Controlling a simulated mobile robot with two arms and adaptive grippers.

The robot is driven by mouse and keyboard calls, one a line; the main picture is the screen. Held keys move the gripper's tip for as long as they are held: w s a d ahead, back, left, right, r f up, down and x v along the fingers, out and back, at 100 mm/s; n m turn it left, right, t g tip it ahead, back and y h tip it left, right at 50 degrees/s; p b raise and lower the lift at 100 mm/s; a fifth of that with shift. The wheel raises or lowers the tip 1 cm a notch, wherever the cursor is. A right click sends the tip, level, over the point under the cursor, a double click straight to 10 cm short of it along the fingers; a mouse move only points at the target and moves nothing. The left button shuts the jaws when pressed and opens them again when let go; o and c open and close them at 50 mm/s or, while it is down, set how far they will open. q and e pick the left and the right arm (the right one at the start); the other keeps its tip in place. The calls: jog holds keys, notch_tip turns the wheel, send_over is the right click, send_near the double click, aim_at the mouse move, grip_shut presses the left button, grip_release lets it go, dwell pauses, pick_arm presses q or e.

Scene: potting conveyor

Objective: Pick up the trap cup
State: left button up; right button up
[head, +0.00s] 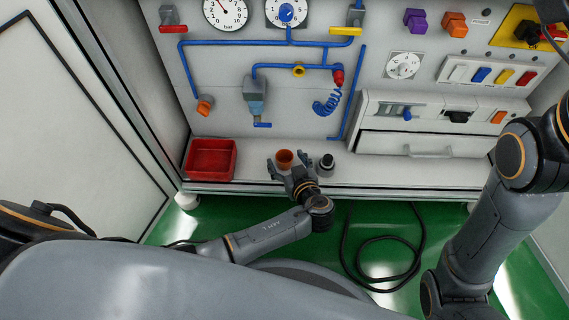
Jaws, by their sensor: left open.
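A small orange-brown cup (285,158) stands on the ledge of the panel, near the middle of the head view. It looks like the trap cup, though no label shows this. My left gripper (285,167) is open at the cup, with its fingers on either side of it. I cannot tell whether the fingers touch it. The gripper hides the cup's lower part. My right arm is at the right edge, and its gripper is out of view.
A small black cylinder (327,163) stands close to the right of my left gripper. A red tray (211,159) sits on the ledge at the left. A drawer (424,146) is at the right. A black cable (384,284) lies on the green floor.

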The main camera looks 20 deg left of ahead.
pick_arm(q)
jog(key=shift+b+x, duration=0.35)
jog(key=shift+x, duration=0.7)
jog(key=c, duration=1.1)
jog(key=shift+o, duration=0.2)
jog(key=shift+r, duration=0.1)
